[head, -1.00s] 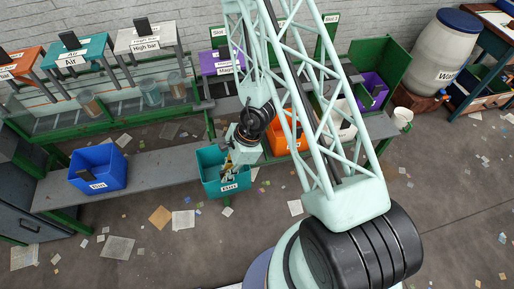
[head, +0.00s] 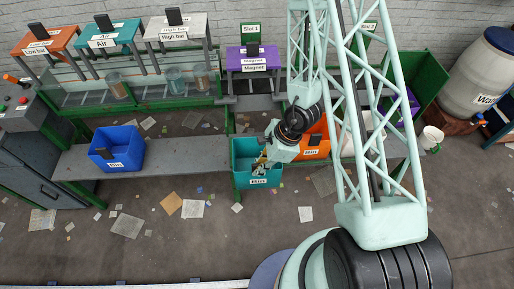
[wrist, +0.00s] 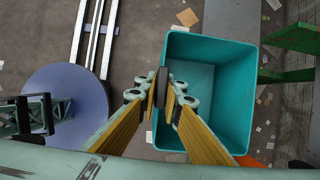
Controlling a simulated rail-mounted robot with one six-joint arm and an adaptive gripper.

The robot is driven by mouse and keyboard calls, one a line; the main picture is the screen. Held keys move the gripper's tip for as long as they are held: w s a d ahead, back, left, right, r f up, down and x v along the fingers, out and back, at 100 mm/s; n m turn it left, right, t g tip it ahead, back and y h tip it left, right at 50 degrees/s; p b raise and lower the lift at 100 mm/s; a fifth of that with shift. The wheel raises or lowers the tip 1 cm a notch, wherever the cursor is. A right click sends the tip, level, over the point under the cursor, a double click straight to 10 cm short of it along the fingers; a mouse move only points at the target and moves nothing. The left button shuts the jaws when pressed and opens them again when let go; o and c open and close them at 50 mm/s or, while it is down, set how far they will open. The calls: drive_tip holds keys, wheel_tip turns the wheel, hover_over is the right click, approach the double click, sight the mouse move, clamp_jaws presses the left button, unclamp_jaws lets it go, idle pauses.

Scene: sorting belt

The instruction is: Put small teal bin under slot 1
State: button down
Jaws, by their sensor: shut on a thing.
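The small teal bin (head: 268,181) is in the middle of the head view, upright, at the front edge of the grey shelf, left of the orange bin. Whether it rests on the shelf or hangs clear, I cannot tell. My gripper (head: 262,163) is at the bin. In the wrist view my gripper (wrist: 165,92) is shut on the left wall of the teal bin (wrist: 214,50), which looks empty there. The green Slot 1 sign (head: 250,28) stands at the back, behind the purple Magnet stand (head: 253,61).
A blue bin (head: 117,150) sits on the grey shelf (head: 190,158) to the left, with bare shelf between. The orange bin (head: 315,143) stands close on the right. Low bar, Air and High bar stands (head: 177,28) line the back left. Paper scraps litter the floor.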

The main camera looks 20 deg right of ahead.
drive_tip(key=shift+w+f+b, duration=0.15)
drive_tip(key=shift+w+b, duration=0.65)
drive_tip(key=shift+b, duration=1.75)
drive_tip(key=shift+w+d+b, duration=0.4)
drive_tip(key=shift+w+b, duration=0.1)
drive_tip(key=shift+b, duration=1.95)
drive_tip(key=w+d+p, duration=0.2)
drive_tip(key=w, duration=0.4)
drive_tip(key=w+d+f+p, duration=0.1)
drive_tip(key=w+p, duration=0.2)
drive_tip(key=w, duration=0.3)
drive_tip(key=shift+w+d, duration=0.4)
drive_tip(key=shift+f, duration=0.2)
drive_tip(key=shift+f+b, duration=0.35)
drive_tip(key=shift+f, duration=1.45)
drive_tip(key=c, duration=2.8)
unclamp_jaws()
